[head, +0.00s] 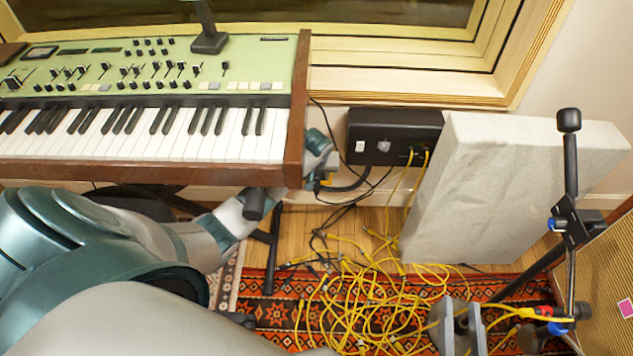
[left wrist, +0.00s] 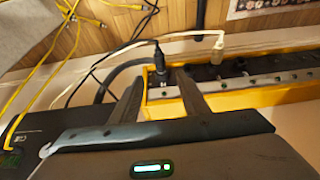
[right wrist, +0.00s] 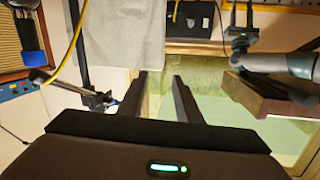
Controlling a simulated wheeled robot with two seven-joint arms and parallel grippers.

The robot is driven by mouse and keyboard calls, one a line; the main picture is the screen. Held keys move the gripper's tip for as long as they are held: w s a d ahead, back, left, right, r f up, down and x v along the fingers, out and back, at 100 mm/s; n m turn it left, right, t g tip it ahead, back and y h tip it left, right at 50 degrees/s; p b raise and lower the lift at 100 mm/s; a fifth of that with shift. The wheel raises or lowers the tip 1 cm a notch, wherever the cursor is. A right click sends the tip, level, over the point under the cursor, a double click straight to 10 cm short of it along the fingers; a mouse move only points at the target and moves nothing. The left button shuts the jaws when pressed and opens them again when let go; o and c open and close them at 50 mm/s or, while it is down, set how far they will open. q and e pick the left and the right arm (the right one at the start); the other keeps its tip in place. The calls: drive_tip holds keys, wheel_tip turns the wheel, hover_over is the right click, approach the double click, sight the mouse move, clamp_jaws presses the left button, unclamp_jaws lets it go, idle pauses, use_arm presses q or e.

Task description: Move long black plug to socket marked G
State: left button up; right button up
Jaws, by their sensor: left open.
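A yellow-edged power strip (left wrist: 265,95) with a row of sockets crosses the left wrist view. A black plug (left wrist: 157,57) stands in its near-left end, with a thin black cord rising from it. A white plug (left wrist: 218,43) sits further right in the strip. My left gripper (left wrist: 159,75) is open, its fingers either side of the black plug in the picture; I cannot tell whether they touch it. In the head view the left gripper (head: 320,183) is at the keyboard's right end, mostly hidden. Socket letters are too small to read. My right gripper (head: 458,322) is open and empty; it also shows in the right wrist view (right wrist: 158,78).
The keyboard (head: 200,135) overhangs the left arm. A black wall box (head: 385,125) has yellow cables plugged in. Tangled yellow cables (head: 360,300) cover the rug. A grey panel (head: 500,190) leans at the wall, with a black stand (head: 570,190) at right.

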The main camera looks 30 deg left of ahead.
sight(317, 185)
use_arm(q)
drive_tip(key=b+x, duration=0.3)
drive_tip(key=x, duration=0.5)
drive_tip(key=shift+f, duration=0.1)
drive_tip(key=shift+b+x, duration=0.65)
drive_tip(key=shift+x, duration=0.5)
drive_tip(key=shift+w+f, duration=0.15)
drive_tip(key=shift+f, duration=0.3)
use_arm(e)
drive_tip(key=s+r+t+y, duration=0.3)
drive_tip(key=r+t, duration=0.6)
drive_tip(key=r, duration=0.5)
drive_tip(key=shift+s+d, duration=0.3)
drive_tip(key=shift+d, duration=0.15)
use_arm(q)
clamp_jaws()
